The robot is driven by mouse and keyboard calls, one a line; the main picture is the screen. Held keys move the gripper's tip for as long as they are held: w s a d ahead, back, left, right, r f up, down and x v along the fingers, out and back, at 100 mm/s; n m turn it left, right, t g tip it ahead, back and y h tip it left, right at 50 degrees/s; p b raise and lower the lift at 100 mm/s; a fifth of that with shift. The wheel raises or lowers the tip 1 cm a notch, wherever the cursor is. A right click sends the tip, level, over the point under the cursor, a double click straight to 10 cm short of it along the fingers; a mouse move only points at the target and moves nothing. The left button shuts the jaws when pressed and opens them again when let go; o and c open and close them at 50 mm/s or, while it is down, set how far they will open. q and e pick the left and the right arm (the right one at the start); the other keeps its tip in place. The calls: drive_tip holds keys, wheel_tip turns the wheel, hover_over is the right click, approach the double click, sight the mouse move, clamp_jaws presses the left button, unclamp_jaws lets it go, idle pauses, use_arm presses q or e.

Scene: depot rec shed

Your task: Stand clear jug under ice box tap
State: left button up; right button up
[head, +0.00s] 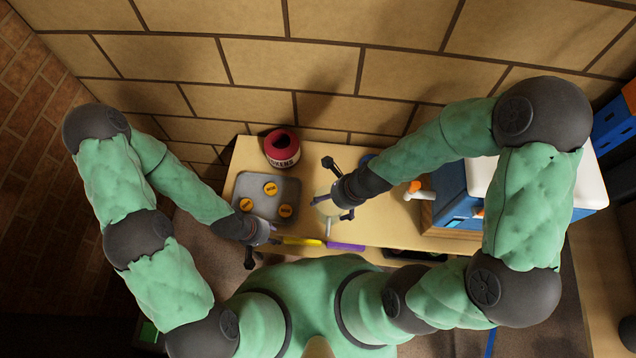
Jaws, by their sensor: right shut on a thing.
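The clear jug (326,207) is a small pale see-through shape over the middle of the table. My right gripper (330,201) is shut on it and covers part of it. I cannot tell whether the jug's base touches the table. The ice box (457,202) is blue with a white lid and stands to the right of the jug. Its tap (415,190), white with an orange top, points left towards the jug, with a clear gap between. My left gripper (272,236) looks open and empty at the front left table edge, by the grey tray.
A grey tray (246,184) with several orange discs lies on the left of the table (385,232). A red tokens pot (281,148) stands behind it. Yellow (300,241) and purple (345,246) markers lie at the front edge. A brick wall closes the back.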

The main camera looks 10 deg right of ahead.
drive_tip(key=w+a+f+b, duration=0.2)
drive_tip(key=w+f+b, duration=0.1)
drive_tip(key=w+f, duration=0.8)
drive_tip(key=shift+w+f, duration=0.35)
drive_tip(key=shift+f, duration=0.1)
drive_tip(key=shift+f+b, duration=0.15)
drive_tip(key=shift+b, duration=0.15)
drive_tip(key=o, duration=1.3)
drive_tip(key=shift+s, duration=0.1)
